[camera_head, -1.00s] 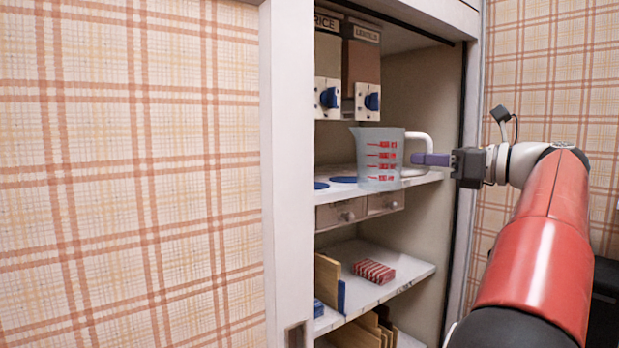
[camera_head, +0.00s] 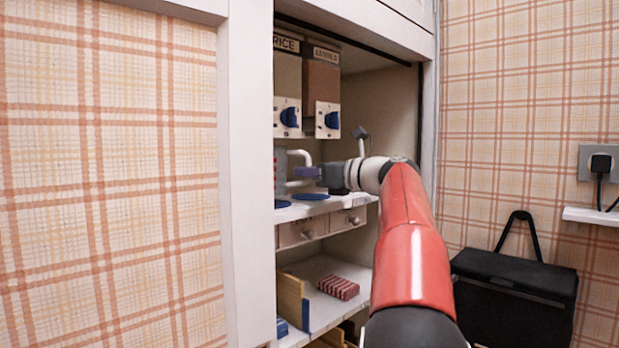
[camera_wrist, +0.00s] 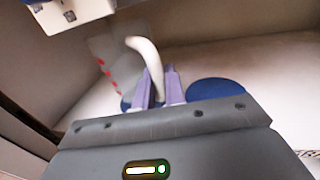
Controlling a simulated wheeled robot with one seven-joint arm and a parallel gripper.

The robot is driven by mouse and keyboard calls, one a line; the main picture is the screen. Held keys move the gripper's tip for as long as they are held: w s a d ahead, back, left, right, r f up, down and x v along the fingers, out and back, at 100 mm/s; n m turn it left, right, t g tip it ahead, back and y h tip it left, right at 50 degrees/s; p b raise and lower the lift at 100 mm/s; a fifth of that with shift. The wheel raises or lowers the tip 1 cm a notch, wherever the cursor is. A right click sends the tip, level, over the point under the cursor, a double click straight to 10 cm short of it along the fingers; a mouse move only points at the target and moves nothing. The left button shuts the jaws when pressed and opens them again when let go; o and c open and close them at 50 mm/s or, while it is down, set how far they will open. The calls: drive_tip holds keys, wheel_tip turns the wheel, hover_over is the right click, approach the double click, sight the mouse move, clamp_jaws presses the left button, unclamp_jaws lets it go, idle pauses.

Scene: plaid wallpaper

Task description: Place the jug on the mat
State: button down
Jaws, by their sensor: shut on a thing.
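The jug (camera_head: 281,172) is clear with red markings and a white handle (camera_head: 299,184). In the head view the cupboard's frame hides most of it. My gripper (camera_head: 303,172) is shut on the handle, with its purple fingers on either side of it in the wrist view (camera_wrist: 160,88). The jug (camera_wrist: 108,62) is upright in the head view, at the left of the shelf. A round blue mat (camera_head: 311,197) lies on the shelf below the gripper, and another (camera_head: 283,204) lies to its left. In the wrist view one mat (camera_wrist: 216,92) is clear of the jug, and another (camera_wrist: 126,105) shows by the jug's base. I cannot tell whether the jug touches the shelf.
Rice and lentil dispensers (camera_head: 321,90) with blue knobs hang above the shelf. The cupboard's white frame (camera_head: 250,180) stands close on the left. Drawers (camera_head: 325,227) and a lower shelf with red packets (camera_head: 338,287) are below. A black bag (camera_head: 515,290) is at the right.

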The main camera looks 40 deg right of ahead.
drive_tip(key=shift+s+f, duration=0.15)
drive_tip(key=shift+f, duration=0.55)
drive_tip(key=c, duration=1.5)
unclamp_jaws()
drive_tip(key=shift+f, duration=0.1)
drive_tip(key=shift+o, duration=0.2)
drive_tip(key=v, duration=1.2)
drive_tip(key=shift+b, duration=0.45)
drive_tip(key=shift+s, duration=0.1)
